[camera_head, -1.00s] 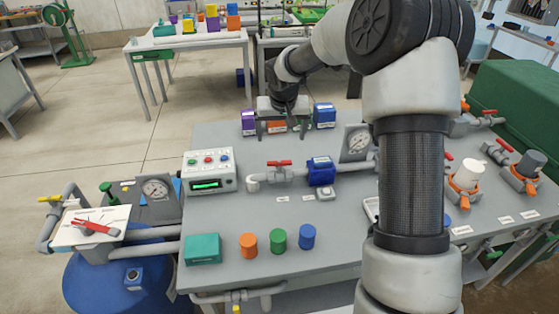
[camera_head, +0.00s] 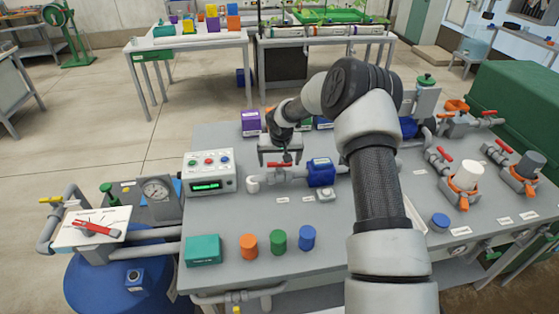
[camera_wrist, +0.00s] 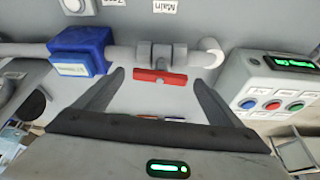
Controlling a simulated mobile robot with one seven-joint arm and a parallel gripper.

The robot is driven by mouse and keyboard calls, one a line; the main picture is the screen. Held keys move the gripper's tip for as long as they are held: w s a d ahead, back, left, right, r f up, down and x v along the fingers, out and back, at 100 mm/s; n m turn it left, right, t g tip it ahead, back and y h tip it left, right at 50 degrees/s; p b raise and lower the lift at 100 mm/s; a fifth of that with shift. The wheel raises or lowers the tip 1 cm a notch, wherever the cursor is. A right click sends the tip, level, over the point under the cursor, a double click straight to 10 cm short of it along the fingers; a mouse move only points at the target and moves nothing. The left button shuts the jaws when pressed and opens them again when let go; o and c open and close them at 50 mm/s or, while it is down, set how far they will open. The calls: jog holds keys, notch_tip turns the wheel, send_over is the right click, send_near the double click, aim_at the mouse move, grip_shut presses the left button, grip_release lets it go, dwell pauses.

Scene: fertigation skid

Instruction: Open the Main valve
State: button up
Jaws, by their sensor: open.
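The Main valve has a red bar handle (camera_wrist: 145,76) on a grey valve body (camera_wrist: 160,52) in the pipe. The handle lies about parallel to the pipe. A label reading Main (camera_wrist: 165,6) is on the panel in line with it. In the head view the handle (camera_head: 285,174) is partly hidden by my gripper. My gripper (camera_head: 281,159) is open, above and just behind the valve. In the wrist view the handle shows between its two spread fingertips; I cannot tell whether they touch it.
A blue meter box (camera_head: 321,172) sits on the pipe right of the valve. A control box (camera_head: 210,172) with coloured buttons and a green display stands to the left. A purple box (camera_head: 250,123) stands behind.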

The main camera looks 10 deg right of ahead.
jog(key=c, duration=1.1)
jog(key=shift+o, duration=0.2)
jog(key=shift+n+y, duration=0.3)
jog(key=shift+n, duration=0.5)
jog(key=o, duration=1.1)
jog(key=shift+c, duration=0.2)
jog(key=v, duration=1.7)
jog(key=shift+r, duration=0.2)
